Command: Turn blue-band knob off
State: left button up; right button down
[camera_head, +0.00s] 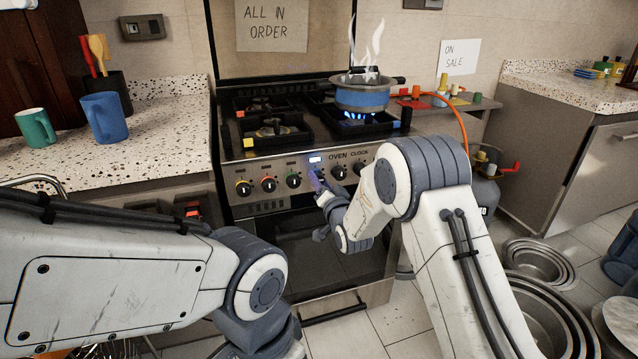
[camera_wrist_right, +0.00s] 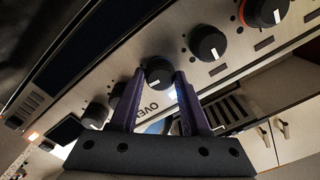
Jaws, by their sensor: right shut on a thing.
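The stove's front panel (camera_head: 275,188) carries a row of black knobs, some with yellow, red and green bands. My right gripper (camera_head: 318,184) is at this row, just right of the green-band knob (camera_head: 293,180). In the right wrist view my right gripper (camera_wrist_right: 158,85) has its two fingers on either side of a black knob (camera_wrist_right: 159,72) with a white pointer. It is shut on that knob, whose band is not clear. A bluish tint shows there in the head view. A blue flame (camera_head: 357,117) burns under a steaming blue pot (camera_head: 362,98). My left gripper is out of view.
Other knobs flank the held one closely, such as the knob to its right (camera_head: 338,172). The oven handle (camera_head: 335,312) runs below. Blue (camera_head: 106,117) and green (camera_head: 36,127) mugs stand on the left counter. Metal pans (camera_head: 540,262) lie on the floor at right.

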jog(key=shift+a+n+b, duration=0.15)
jog(key=shift+n+b, duration=4.45)
jog(key=shift+n, duration=5.1)
jog(key=shift+s, duration=0.1)
jog(key=shift+c, duration=1.9)
grip_release()
